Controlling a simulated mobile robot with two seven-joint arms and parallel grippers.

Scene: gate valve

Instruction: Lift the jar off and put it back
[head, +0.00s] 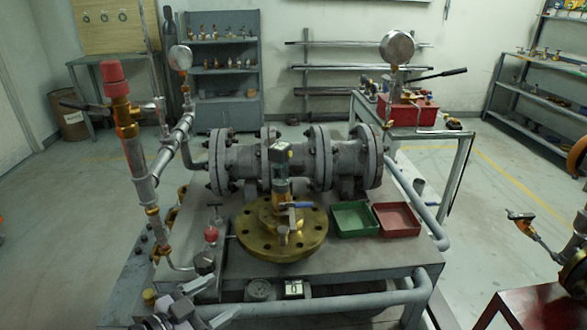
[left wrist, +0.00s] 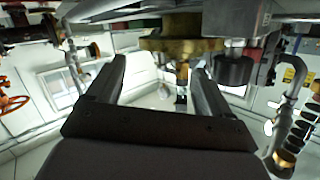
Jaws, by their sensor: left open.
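I cannot make out a jar for certain in either view. A gold flange (head: 283,232) with a small valve and blue lever lies on the bench (head: 345,262); the flange also shows at the top of the left wrist view (left wrist: 185,44). A dark cylinder (left wrist: 232,68) shows beside it there. My left gripper (head: 185,308) is at the bottom left of the head view, low by the bench's front left corner. My right gripper is not in view.
A grey flanged pipe (head: 290,160) crosses behind the flange. An upright pipe with a red cap (head: 115,75) stands at the left. A green tray (head: 354,217) and a red tray (head: 397,219) sit at the right. A grey pipe (head: 340,302) runs along the bench's front.

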